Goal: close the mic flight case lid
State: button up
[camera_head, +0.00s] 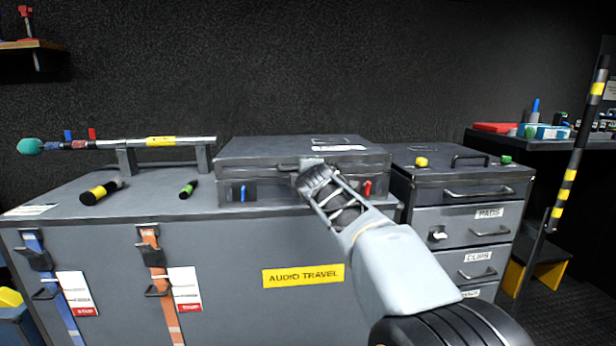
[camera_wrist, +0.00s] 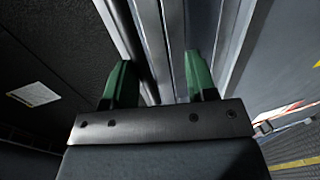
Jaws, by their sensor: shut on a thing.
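The mic flight case (camera_head: 262,190) is a dark grey case on top of the large grey trunk. Its lid (camera_head: 255,150) lies down over the base and looks closed or nearly so; a dark seam runs between them. My gripper (camera_head: 312,165) is at the front edge of the lid, near its middle. In the wrist view, the two green fingertips (camera_wrist: 160,85) stand either side of a dark edge strip of the case, and the gripper is shut on it. A blue latch (camera_head: 243,193) and a red latch (camera_head: 367,188) show on the case front. My gripper hides the front middle.
A boom pole (camera_head: 190,141) with a teal tip lies on a stand at left. A yellow-banded black cylinder (camera_head: 101,191) and a green-banded one (camera_head: 188,189) lie before it. A drawer cabinet (camera_head: 462,210) stands right of the case. A striped pole (camera_head: 570,170) stands farther right.

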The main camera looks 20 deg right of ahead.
jog(key=shift+f, duration=0.55)
jog(key=r+p+v, duration=0.1)
jog(key=p+v, duration=0.1)
jog(key=v, duration=1.2)
jog(key=shift+r, duration=0.1)
